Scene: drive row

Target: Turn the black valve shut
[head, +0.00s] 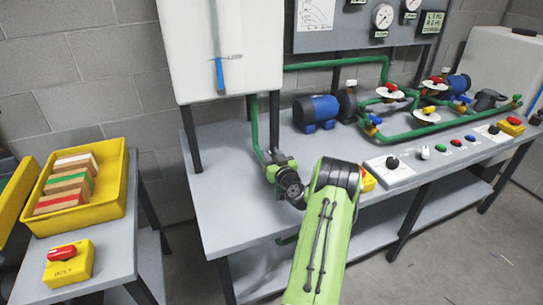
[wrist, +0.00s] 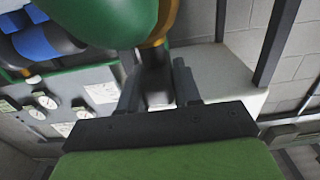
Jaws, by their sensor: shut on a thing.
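In the wrist view my gripper (wrist: 157,75) has its two dark fingers either side of a dark grey part, the black valve's handle (wrist: 156,92). The gripper is shut on it. A brass-coloured body (wrist: 165,22) and a large blurred green pipe (wrist: 100,18) sit just beyond the fingers. In the head view my green arm reaches to the foot of the green vertical pipe (head: 254,122) at the left of the bench. The arm's end hides the valve and fingertips there, so the handle's angle cannot be told.
The grey bench (head: 226,205) carries a blue pump (head: 317,112), green pipework with red, yellow and blue handles, and a control panel (head: 400,168). A white tank (head: 225,50) stands above my arm's end. A yellow bin (head: 112,190) of blocks is on the left table.

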